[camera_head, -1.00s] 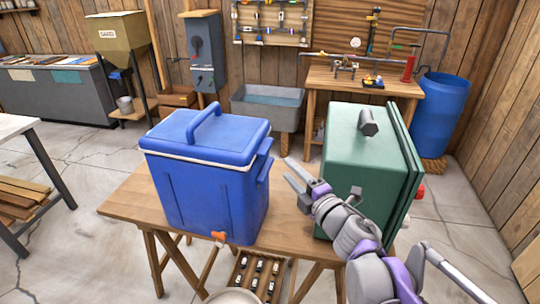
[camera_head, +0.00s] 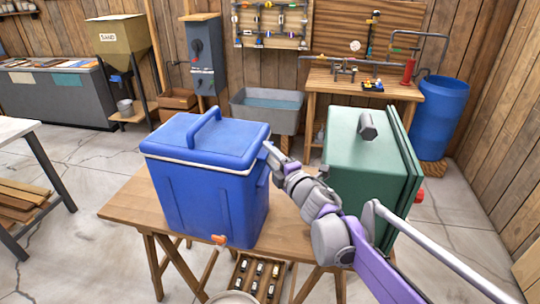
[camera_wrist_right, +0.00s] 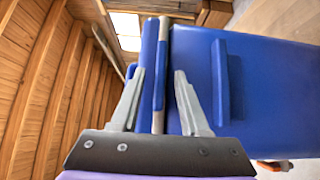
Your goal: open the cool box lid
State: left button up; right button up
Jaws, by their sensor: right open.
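The blue cool box (camera_head: 205,200) stands upright on a wooden trestle table. Its blue lid (camera_head: 175,138), with an arched handle (camera_head: 205,125) on top, lies shut on the pale rim. My right gripper (camera_head: 267,152) is at the box's right side, at lid height. In the right wrist view my right gripper (camera_wrist_right: 160,78) is open, its fingers on either side of the lid's edge (camera_wrist_right: 149,60) and the pale rim (camera_wrist_right: 163,60). Whether the fingers touch the box I cannot tell. A side grip (camera_wrist_right: 222,80) projects from the box wall. My left gripper is not in view.
A green cabinet-like box (camera_head: 358,165) stands on the table (camera_head: 120,207) just right of my right arm. A blue barrel (camera_head: 440,115), a workbench (camera_head: 330,82) and a grey water trough (camera_head: 267,105) stand behind. The table's left front corner is bare.

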grip_shut()
dwell(1.3)
